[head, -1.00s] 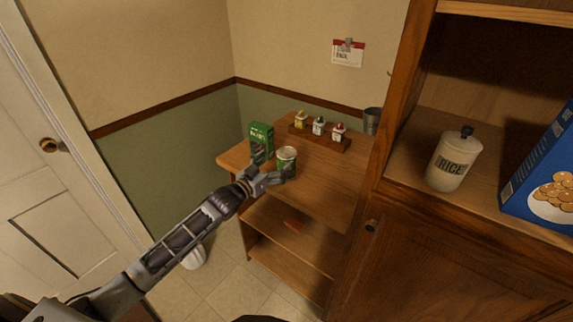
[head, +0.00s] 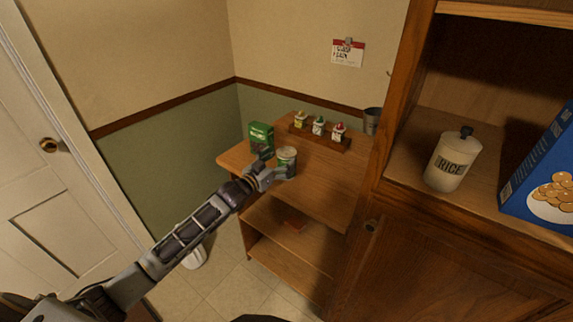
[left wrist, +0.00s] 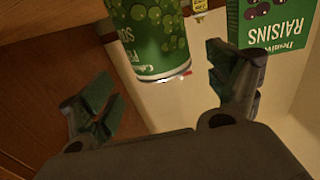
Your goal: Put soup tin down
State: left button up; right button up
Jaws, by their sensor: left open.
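The soup tin (head: 287,158), green with a pale top, stands upright on the wooden shelf unit's upper surface (head: 322,189). In the left wrist view the tin (left wrist: 150,38) shows its green label with pea pictures, upside down, beyond the fingertips. My left gripper (head: 276,166) is at the tin's near side. Its fingers (left wrist: 158,85) are spread wide, with the tin ahead of the gap and neither finger pressed on it. My right gripper is in neither view.
A green raisins box (head: 261,138) stands just left of the tin and also shows in the left wrist view (left wrist: 270,25). Behind are small bottles on a wooden rack (head: 318,138) and a metal cup (head: 372,121). A tall cabinet (head: 400,230) closes off the right.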

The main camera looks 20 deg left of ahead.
aim_at(286, 152)
pick_arm(q)
jog(key=shift+a+x, duration=0.2)
jog(key=shift+x, duration=1.25)
jog(key=shift+p+x, duration=0.35)
jog(key=shift+x, duration=0.7)
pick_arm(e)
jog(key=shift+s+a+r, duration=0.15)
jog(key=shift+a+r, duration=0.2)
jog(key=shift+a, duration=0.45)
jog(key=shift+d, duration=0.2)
